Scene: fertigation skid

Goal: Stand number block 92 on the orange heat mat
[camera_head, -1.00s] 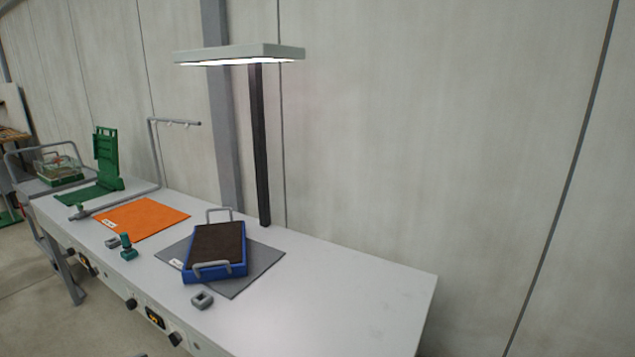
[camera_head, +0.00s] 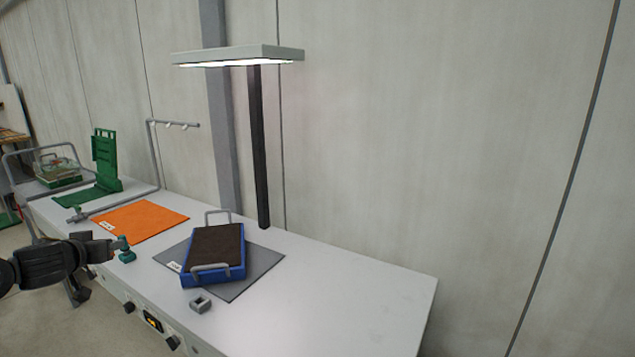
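The orange heat mat (camera_head: 150,217) lies flat on the bench, left of the grey mat, and no block shows on it. A small grey block (camera_head: 201,303) sits on the bench in front of the grey mat. Its number is too small to read, so I cannot tell whether it is block 92. My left gripper (camera_head: 114,246) reaches in from the left at the orange mat's front edge, where another grey block stood earlier. That block is now mostly or wholly hidden by the gripper. I cannot tell whether the fingers are open or shut. My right gripper is out of view.
A small green tool (camera_head: 126,252) stands right beside my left gripper. A blue tray of dark soil (camera_head: 213,272) rests on the grey mat (camera_head: 258,267) under a lamp (camera_head: 240,55). A green stand (camera_head: 106,160) is at the far left. The bench's right part is clear.

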